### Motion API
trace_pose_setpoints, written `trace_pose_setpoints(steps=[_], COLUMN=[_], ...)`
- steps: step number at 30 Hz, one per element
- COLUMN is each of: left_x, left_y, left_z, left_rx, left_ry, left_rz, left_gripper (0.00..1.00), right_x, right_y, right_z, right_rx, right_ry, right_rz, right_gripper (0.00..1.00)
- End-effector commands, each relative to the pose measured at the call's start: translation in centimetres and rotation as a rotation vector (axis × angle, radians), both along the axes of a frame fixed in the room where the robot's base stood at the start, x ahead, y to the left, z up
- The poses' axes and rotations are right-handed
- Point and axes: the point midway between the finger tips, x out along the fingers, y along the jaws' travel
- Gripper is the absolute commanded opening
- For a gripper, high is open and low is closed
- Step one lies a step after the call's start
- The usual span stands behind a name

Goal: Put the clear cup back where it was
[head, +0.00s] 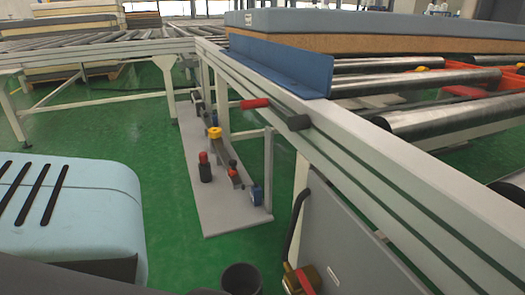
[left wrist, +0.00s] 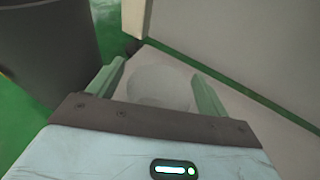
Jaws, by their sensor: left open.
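The clear cup (left wrist: 160,86) shows in the left wrist view as a pale, see-through round shape against a light grey surface (left wrist: 245,105). My left gripper (left wrist: 158,70) is open, with one green finger on each side of the cup. I cannot tell whether the fingers touch it. The cup's lower part is hidden by the gripper's dark front bar. I cannot make out the cup in the head view. My right gripper is in neither view.
A dark grey cylinder (left wrist: 45,45) stands left of the gripper. In the head view, a roller conveyor (head: 400,165) carries a mattress (head: 380,27). A low grey board (head: 228,221) with a red-and-black bottle (head: 205,170) and other small items lies beside it. Green floor (head: 170,215) is open around it.

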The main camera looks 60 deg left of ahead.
Motion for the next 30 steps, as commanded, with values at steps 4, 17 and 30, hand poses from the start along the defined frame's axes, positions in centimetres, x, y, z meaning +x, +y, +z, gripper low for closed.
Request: trace_pose_setpoints(steps=[4,17,30], left_x=[-1.7,-9.0,-10.9], left_y=[-0.5,-2.8,-3.5], left_z=[0.7,3.3,3.7], left_rx=[0.0,-0.001,-0.001], left_ry=[0.002,0.0,0.0], left_rz=[-0.001,0.0,0.0], left_gripper=[0.78,0.78,0.78], right_x=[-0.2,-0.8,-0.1], right_y=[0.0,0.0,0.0], right_z=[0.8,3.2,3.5], right_rx=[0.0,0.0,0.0], right_ry=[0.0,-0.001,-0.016], right_rz=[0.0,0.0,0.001], right_gripper=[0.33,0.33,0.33])
